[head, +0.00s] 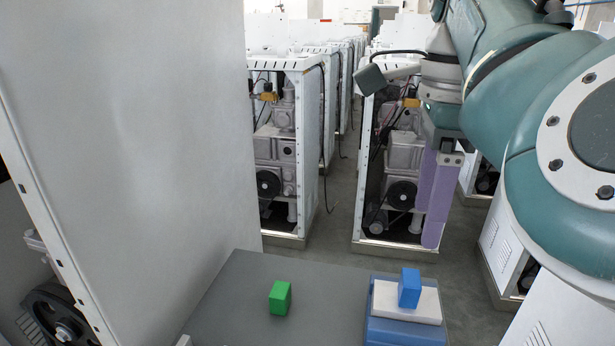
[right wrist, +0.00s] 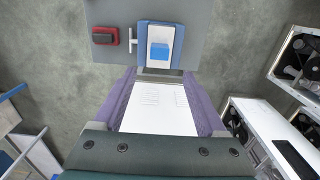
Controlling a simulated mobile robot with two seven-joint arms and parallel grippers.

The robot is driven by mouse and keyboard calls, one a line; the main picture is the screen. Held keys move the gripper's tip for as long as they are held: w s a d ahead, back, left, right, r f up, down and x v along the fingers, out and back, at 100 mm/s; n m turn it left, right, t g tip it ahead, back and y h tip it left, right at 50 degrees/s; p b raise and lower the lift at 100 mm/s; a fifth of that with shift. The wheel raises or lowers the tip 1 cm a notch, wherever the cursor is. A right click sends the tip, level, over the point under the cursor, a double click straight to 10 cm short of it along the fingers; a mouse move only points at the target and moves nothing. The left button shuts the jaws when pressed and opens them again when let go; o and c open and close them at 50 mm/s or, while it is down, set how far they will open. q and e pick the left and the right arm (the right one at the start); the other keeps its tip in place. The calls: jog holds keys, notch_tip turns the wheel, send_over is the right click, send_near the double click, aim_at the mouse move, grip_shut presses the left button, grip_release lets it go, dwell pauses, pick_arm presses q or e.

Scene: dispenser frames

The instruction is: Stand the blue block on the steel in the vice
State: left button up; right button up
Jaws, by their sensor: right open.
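The blue block (head: 409,288) stands upright on a pale flat piece (head: 388,299), which I take to be the steel, in the blue vice (head: 400,334). In the right wrist view the blue block (right wrist: 160,52) rests on the pale piece inside the blue vice body (right wrist: 143,55). My right gripper (head: 433,243), with long purple fingers, points down, open, above and apart from the block. In the right wrist view its fingers (right wrist: 158,75) are spread wide, and the block lies beyond their tips. My left gripper is not in view.
A green block (head: 280,298) stands on the grey bench top (head: 235,305), left of the vice. A red item (right wrist: 105,36) lies beside the vice handle. White open cabinets (head: 285,150) stand behind the bench. A large white panel (head: 140,130) blocks the left side.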

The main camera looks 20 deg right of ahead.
jog(key=s+d+f+n+t+h, duration=0.2)
jog(key=s+d+f+n+h, duration=0.15)
jog(key=s+f+n, duration=0.75)
jog(key=s+a+r+n+t+y, duration=0.1)
jog(key=s+a+r+n+y, duration=0.1)
jog(key=s+a+n, duration=0.7)
jog(key=s+n+y, duration=0.1)
jog(key=n, duration=0.5)
jog(key=shift+a+t+y, duration=0.3)
jog(key=shift+a+y, duration=0.05)
jog(key=shift+a, duration=0.05)
notch_tip(320, 180, up, 38)
jog(key=p, duration=3.8)
jog(key=shift+r, duration=0.25)
